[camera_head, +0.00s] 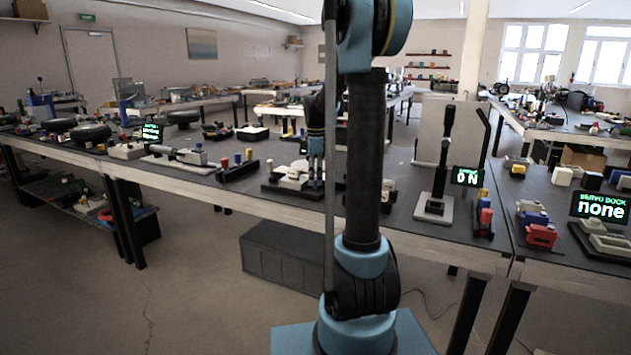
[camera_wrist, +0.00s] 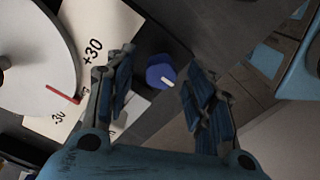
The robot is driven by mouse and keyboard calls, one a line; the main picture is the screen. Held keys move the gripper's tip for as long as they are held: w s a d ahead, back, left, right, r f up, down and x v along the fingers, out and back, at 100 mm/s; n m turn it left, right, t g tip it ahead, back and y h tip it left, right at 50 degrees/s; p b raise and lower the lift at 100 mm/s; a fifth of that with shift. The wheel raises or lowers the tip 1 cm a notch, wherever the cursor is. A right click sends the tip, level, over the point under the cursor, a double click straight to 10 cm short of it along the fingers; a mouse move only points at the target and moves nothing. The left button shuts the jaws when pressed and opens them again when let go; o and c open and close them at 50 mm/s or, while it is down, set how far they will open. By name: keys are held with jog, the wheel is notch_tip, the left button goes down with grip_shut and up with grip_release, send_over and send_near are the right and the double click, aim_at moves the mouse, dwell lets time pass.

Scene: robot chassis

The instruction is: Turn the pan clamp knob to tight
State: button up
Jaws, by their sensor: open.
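In the wrist view a blue round knob (camera_wrist: 160,72) with a white pointer mark sits between and beyond my fingers; it appears to be the pan clamp knob. My gripper (camera_wrist: 159,68) is open, with one finger on each side of the knob in the picture. I cannot tell whether either finger touches it. At left are a white disc (camera_wrist: 32,55) with a red pointer and a white plate (camera_wrist: 98,30) marked +30 and -30. In the head view my gripper (camera_head: 316,172) points down over a bench device (camera_head: 285,180); the knob cannot be made out there.
The grey bench (camera_head: 230,190) carries several other fixtures. To the right stand a lever stand (camera_head: 433,207) beside an "ON" display (camera_head: 467,176), and a dock display (camera_head: 601,206) reading "none". My arm hides the bench's middle in the head view.

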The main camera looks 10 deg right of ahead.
jog(key=shift+f, duration=0.65)
jog(key=shift+c, duration=0.5)
jog(key=c, duration=1)
jog(key=shift+o, duration=0.2)
